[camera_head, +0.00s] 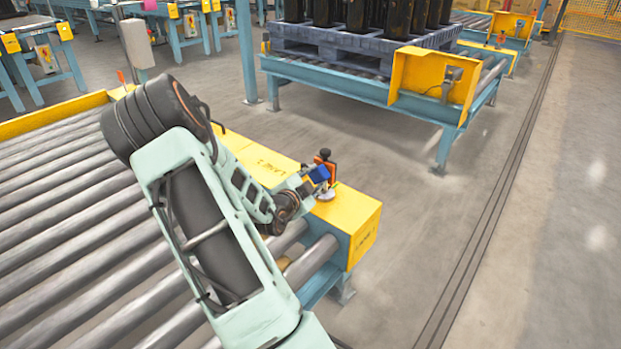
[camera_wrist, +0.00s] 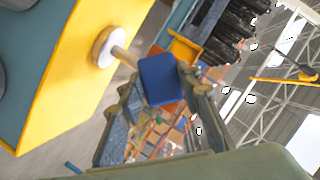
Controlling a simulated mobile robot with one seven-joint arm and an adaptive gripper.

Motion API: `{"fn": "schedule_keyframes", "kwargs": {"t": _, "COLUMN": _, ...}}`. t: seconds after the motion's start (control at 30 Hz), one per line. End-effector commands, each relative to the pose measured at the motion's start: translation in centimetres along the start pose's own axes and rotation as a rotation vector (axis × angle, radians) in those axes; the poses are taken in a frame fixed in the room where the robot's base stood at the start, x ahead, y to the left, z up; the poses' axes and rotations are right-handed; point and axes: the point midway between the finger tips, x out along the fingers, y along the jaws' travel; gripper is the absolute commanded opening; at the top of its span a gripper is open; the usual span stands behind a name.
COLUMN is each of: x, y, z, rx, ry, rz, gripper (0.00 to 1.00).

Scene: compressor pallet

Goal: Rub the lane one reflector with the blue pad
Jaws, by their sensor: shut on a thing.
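The lane one reflector (camera_head: 327,173) is a small orange plate on a short post with a round pale base, standing upright on the yellow conveyor end cover. The cover (camera_head: 352,206) bears a lane label. My gripper (camera_head: 308,184) is shut on the blue pad (camera_head: 320,174) and holds it right at the reflector's left side. In the wrist view the blue pad (camera_wrist: 160,80) sits between my two fingers and hides most of the orange reflector. The reflector's round white base (camera_wrist: 108,48) and post show at its upper left. I cannot tell whether pad and reflector touch.
Conveyor rollers (camera_head: 60,200) lie left of and under my arm. Another conveyor with a grey pallet (camera_head: 350,45) of black cylinders stands behind, with a yellow guard (camera_head: 425,75) at its near end. The floor (camera_head: 420,230) to the right is clear.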

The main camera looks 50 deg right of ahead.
Motion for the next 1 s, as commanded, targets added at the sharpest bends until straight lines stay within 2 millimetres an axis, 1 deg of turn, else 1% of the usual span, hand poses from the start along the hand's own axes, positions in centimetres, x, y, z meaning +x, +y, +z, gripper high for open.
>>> {"fn": "schedule_keyframes", "kwargs": {"t": 0.17, "x": -0.1, "y": 0.4, "z": -0.3, "rx": 0.0, "ry": 0.001, "rz": 0.0, "gripper": 0.12}}
{"fn": "schedule_keyframes", "kwargs": {"t": 0.43, "x": -0.5, "y": 2.0, "z": -1.9, "rx": 0.0, "ry": 0.002, "rz": 0.002, "gripper": 0.12}}
{"fn": "schedule_keyframes", "kwargs": {"t": 0.6, "x": -0.7, "y": 2.5, "z": -2.5, "rx": 0.002, "ry": 0.002, "rz": 0.001, "gripper": 0.12}}
{"fn": "schedule_keyframes", "kwargs": {"t": 0.77, "x": -0.7, "y": 2.2, "z": -2.3, "rx": -0.001, "ry": 0.001, "rz": -0.001, "gripper": 0.12}}
{"fn": "schedule_keyframes", "kwargs": {"t": 1.0, "x": 0.0, "y": 0.8, "z": -1.1, "rx": 0.0, "ry": 0.001, "rz": -0.005, "gripper": 0.12}}
